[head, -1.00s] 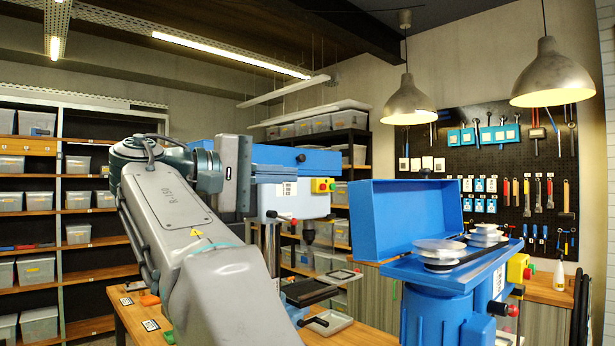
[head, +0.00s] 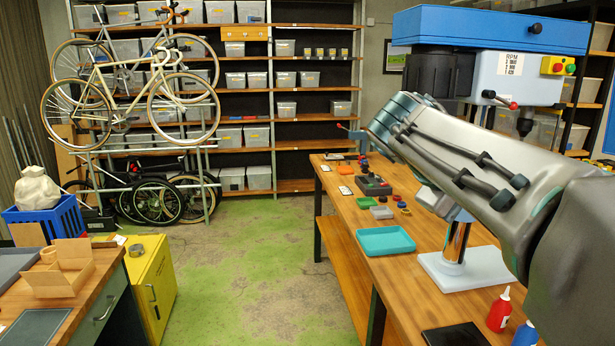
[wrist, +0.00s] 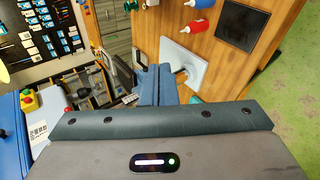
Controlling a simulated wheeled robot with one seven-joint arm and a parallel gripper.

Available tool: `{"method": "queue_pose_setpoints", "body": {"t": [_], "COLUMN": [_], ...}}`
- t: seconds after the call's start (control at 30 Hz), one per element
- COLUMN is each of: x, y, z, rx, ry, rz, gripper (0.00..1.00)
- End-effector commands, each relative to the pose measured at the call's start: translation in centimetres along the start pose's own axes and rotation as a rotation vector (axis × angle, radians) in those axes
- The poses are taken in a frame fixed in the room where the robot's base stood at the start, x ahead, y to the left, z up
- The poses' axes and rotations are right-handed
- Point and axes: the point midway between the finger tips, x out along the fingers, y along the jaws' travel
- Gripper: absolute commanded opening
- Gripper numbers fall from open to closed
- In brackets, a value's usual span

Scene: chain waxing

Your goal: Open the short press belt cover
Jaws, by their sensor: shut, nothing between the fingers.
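In the head view, a drill press belt cover (head: 490,27) in blue lies closed along the top of a press at the upper right. I cannot tell whether this is the short press. Its pale head carries an RPM label and a yellow switch box (head: 557,66). No open cover or pulleys show now. My gripper (wrist: 156,88) is shut and empty in the wrist view, above the wooden bench. Its fingers are not clearly visible in the head view, where my arm crosses in front of the press. A blue press body (wrist: 10,140) shows at the wrist view's left edge.
The wooden bench (head: 345,215) bears a teal tray (head: 385,240), a pale press base (head: 458,270), a red bottle (head: 499,310) and a blue bottle (head: 525,334). A yellow cabinet (head: 150,290) stands at left. The green floor (head: 245,280) between is clear.

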Motion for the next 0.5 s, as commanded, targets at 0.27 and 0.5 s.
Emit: {"method": "queue_pose_setpoints", "body": {"t": [0.27, 0.5], "x": [3.2, 3.6], "y": [-15.8, -26.2], "z": [4.2, 7.5], "rx": [0.140, 0.354], "ry": [0.106, 0.117], "rz": [-0.441, -0.734], "gripper": [0.00, 0.00]}}
